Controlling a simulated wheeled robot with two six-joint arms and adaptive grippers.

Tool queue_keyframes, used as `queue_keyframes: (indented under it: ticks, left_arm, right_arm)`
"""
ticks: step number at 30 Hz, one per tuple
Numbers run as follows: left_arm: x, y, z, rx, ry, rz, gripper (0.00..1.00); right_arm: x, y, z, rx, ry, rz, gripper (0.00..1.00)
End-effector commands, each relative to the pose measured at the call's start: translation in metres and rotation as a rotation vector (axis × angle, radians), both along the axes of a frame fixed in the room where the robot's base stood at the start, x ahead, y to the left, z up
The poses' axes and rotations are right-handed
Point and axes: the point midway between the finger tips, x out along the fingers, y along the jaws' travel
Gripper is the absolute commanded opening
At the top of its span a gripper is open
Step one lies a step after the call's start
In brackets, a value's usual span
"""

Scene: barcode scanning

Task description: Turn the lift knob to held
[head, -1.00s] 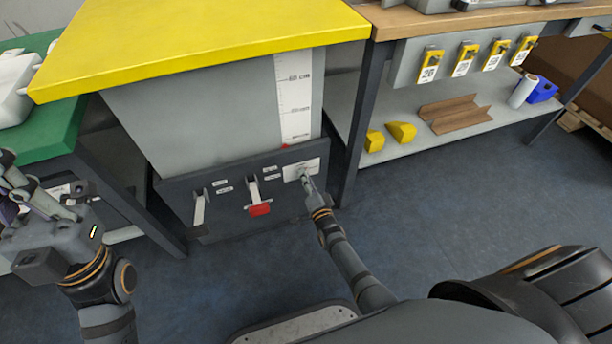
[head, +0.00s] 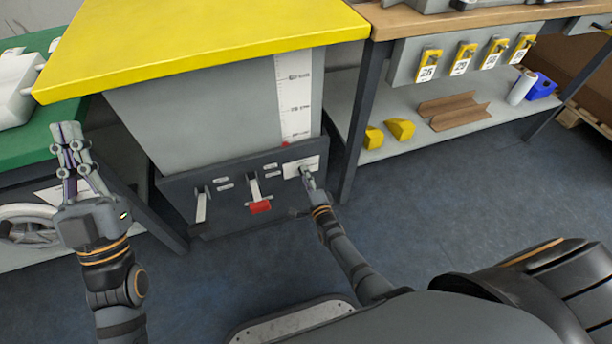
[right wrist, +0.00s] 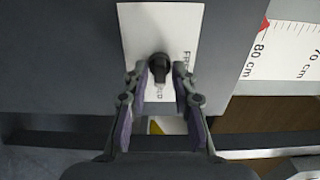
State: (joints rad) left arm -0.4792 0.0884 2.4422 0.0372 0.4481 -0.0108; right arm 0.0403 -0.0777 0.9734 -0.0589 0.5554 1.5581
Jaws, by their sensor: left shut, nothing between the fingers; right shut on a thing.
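The lift knob (right wrist: 160,66) is a small black knob on a white label plate (right wrist: 188,25), seen in the right wrist view. My right gripper (right wrist: 160,82) is shut on it, one finger at each side. The plate's lettering is partly hidden by the fingers and knob. In the head view the plate (head: 291,170) is at the right end of the dark panel, with my right gripper (head: 307,177) at it; the knob is hard to make out there. My left gripper (head: 68,138) is shut and empty at the left, near the green table, away from the panel.
The dark panel (head: 230,215) also carries a white lever (head: 201,207) and a red-tipped lever (head: 259,206). The yellow lift top (head: 200,40) overhangs above, with a height scale (head: 293,100) below it. A shelf (head: 440,135) stands to the right. The floor in front is clear.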

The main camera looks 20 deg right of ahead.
Motion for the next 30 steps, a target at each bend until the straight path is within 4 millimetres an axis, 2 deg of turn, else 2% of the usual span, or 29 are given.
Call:
queue_keyframes:
  ticks: [8,9,10,20,23,30]
  left_arm:
    - [0.0,0.0,0.0,0.0,0.001,0.0,0.0]
    - [0.0,0.0,0.0,0.0,0.001,0.0,0.0]
    - [0.0,0.0,0.0,0.0,0.0,0.0,0.0]
    - [0.0,0.0,0.0,-0.001,-0.001,0.0,0.0]
    - [0.0,0.0,0.0,-0.001,-0.001,0.0,0.0]
    - [0.0,0.0,0.0,0.0,-0.001,0.0,0.0]
  right_arm:
    - [-0.001,0.0,-0.002,0.002,0.004,0.0,0.0]
    - [-0.001,0.0,-0.002,0.001,0.004,0.0,0.29]
    - [-0.001,0.0,-0.001,0.001,0.003,0.0,0.33]
    - [-0.003,0.0,-0.001,0.001,0.002,0.0,0.34]
    - [-0.015,0.0,-0.002,0.001,0.003,0.0,0.34]
    - [-0.073,-0.002,-0.002,0.0,0.005,0.0,0.34]
